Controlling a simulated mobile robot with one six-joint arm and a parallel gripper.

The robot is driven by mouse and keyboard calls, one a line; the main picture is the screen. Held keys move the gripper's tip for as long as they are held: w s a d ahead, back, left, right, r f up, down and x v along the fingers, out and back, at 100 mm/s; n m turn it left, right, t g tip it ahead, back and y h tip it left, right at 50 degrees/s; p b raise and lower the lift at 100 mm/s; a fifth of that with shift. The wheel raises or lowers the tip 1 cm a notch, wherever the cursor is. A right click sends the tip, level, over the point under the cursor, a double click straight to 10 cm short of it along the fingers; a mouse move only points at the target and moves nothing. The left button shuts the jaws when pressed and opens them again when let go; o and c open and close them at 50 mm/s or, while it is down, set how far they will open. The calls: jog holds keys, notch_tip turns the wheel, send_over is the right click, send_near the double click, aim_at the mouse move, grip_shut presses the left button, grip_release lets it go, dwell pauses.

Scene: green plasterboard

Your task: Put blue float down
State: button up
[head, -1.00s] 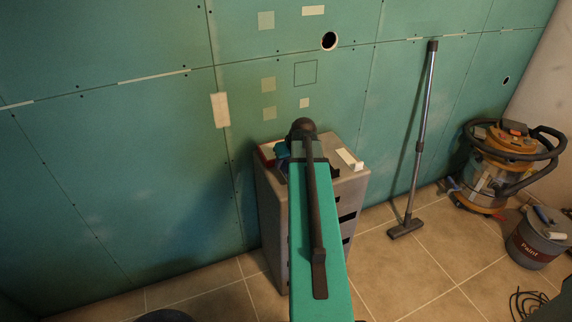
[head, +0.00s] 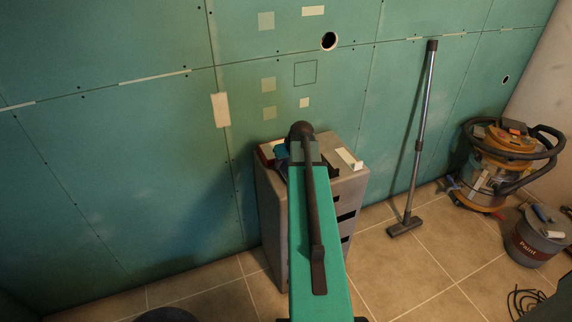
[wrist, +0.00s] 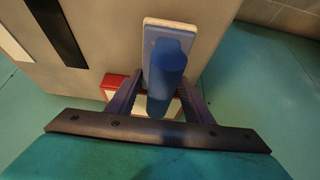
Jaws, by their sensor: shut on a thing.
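The blue float shows in the wrist view (wrist: 166,62) as a blue handle on a blue plate with a pale layer beneath. My gripper (wrist: 158,98) is shut on its handle, with dark fingers on both sides. In the head view a small part of blue (head: 281,151) shows beside the arm's end, over the grey cabinet (head: 270,215); my arm hides the rest. I cannot tell whether the float touches the cabinet top.
A red item (wrist: 113,84) lies close to the gripper, left of the float. A white-edged piece (head: 347,158) lies on the cabinet's right side. The green wall (head: 130,170) stands behind. A vacuum (head: 503,165), its tube (head: 424,125) and a paint bucket (head: 537,238) stand to the right.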

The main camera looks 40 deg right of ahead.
jog(key=shift+f, duration=0.75)
jog(key=o, duration=1)
jog(key=shift+b+v, duration=0.9)
jog(key=shift+v, duration=5.15)
